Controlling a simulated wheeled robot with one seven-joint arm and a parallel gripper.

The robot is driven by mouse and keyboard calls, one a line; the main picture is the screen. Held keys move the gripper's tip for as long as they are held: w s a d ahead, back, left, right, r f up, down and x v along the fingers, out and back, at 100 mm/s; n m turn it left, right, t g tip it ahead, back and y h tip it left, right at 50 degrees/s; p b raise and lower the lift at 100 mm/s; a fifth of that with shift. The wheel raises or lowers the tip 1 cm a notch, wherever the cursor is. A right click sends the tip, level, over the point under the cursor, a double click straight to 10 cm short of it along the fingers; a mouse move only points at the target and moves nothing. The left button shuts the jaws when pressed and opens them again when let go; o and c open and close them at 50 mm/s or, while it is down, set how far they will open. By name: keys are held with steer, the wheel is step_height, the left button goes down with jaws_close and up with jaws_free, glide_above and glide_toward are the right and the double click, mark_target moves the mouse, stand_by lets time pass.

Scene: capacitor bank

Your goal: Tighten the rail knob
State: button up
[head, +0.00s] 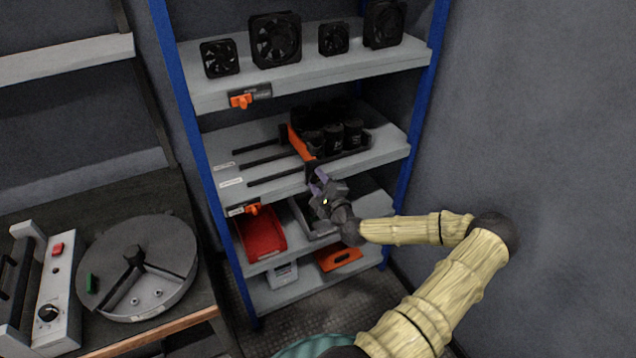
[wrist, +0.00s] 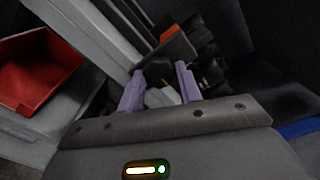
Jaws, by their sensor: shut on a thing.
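The rail knob (wrist: 157,73) shows in the wrist view as a small dark shape between the lilac fingertips. My gripper (wrist: 160,77) is shut on it, with one finger on each side. In the head view my gripper (head: 317,181) is at the front edge of the middle shelf, just below the capacitor bank, and it hides the knob. The capacitor bank (head: 295,142) has an orange end plate and several black cylinders. Whether the knob is fully seated cannot be seen.
The middle shelf (head: 228,148) carries dark rails left of the bank. Fans stand on the upper shelf (head: 210,92). Below are a red bin (head: 262,235) and an orange tool (head: 338,258). A blue post (head: 432,70) and the wall stand close on the right.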

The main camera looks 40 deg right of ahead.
steer(key=shift+f, duration=0.1)
steer(key=o, duration=1)
steer(key=shift+s, duration=0.1)
steer(key=b+v, duration=0.1)
steer(key=v, duration=1.6)
steer(key=shift+s+d, duration=0.1)
steer(key=shift+s, duration=0.05)
